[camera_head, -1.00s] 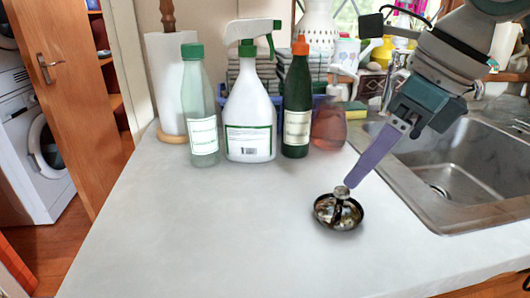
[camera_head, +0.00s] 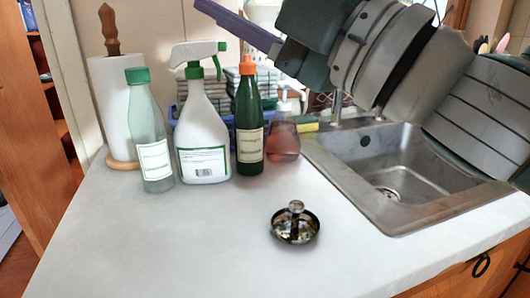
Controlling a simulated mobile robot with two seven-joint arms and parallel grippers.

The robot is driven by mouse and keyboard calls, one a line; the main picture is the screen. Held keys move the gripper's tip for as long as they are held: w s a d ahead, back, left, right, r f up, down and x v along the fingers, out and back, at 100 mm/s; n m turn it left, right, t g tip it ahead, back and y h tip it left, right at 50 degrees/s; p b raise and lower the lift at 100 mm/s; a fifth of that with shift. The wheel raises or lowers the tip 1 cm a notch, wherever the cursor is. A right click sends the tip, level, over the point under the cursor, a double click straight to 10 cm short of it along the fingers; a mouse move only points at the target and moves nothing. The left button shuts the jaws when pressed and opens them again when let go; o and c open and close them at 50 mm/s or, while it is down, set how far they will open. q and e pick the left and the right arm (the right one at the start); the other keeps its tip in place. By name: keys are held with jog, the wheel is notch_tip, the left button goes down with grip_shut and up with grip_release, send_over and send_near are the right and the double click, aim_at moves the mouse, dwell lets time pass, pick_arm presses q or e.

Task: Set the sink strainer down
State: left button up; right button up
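The sink strainer (camera_head: 295,224), a small dark metal basket with a knob on top, sits upright on the pale countertop (camera_head: 200,245), left of the sink. Nothing touches it. My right gripper (camera_head: 222,14) is at the top of the view, raised well above and behind the strainer, with its purple fingers pointing to the upper left. It holds nothing that I can see. The fingers are seen nearly side-on, so their gap is unclear. My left gripper is not in view.
A clear green-capped bottle (camera_head: 150,130), a white spray bottle (camera_head: 203,130), a dark green bottle (camera_head: 249,120) and a pinkish bottle (camera_head: 284,138) stand behind the strainer. A paper towel roll (camera_head: 108,100) is at left, the steel sink (camera_head: 400,215) at right. The front counter is clear.

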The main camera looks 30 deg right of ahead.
jog(key=s+d+f+m+g+h, duration=0.1)
jog(key=d+f+m+g+h, duration=0.1)
jog(key=d+f+m+h, duration=0.3)
jog(key=d+f+m+g+h, duration=0.25)
jog(key=f+m+h, duration=0.25)
jog(key=f+m, duration=0.25)
jog(key=s+f+m+g, duration=0.1)
jog(key=s+f+g, duration=0.1)
jog(key=s+f, duration=0.1)
jog(key=s+f+m+g, duration=0.2)
jog(key=s+f+g, duration=0.1)
jog(key=f, duration=0.2)
jog(key=s+f+m+g, duration=0.1)
jog(key=s+f+g, duration=0.1)
jog(key=s+f, duration=0.1)
jog(key=shift+a+f+m, duration=0.25)
jog(key=shift+f+m, duration=0.1)
jog(key=shift+f, duration=0.35)
jog(key=s+a+f+g+y, duration=0.1)
jog(key=s+a+f+g, duration=0.1)
jog(key=s, duration=0.3)
jog(key=s+a+f+m+g+y, duration=0.1)
jog(key=s+a+f+g, duration=0.1)
jog(key=s+f+g, duration=0.1)
jog(key=s+g, duration=0.1)
jog(key=s, duration=0.1)
jog(key=shift+s+a+f, duration=0.2)
jog(key=shift+s+f, duration=0.2)
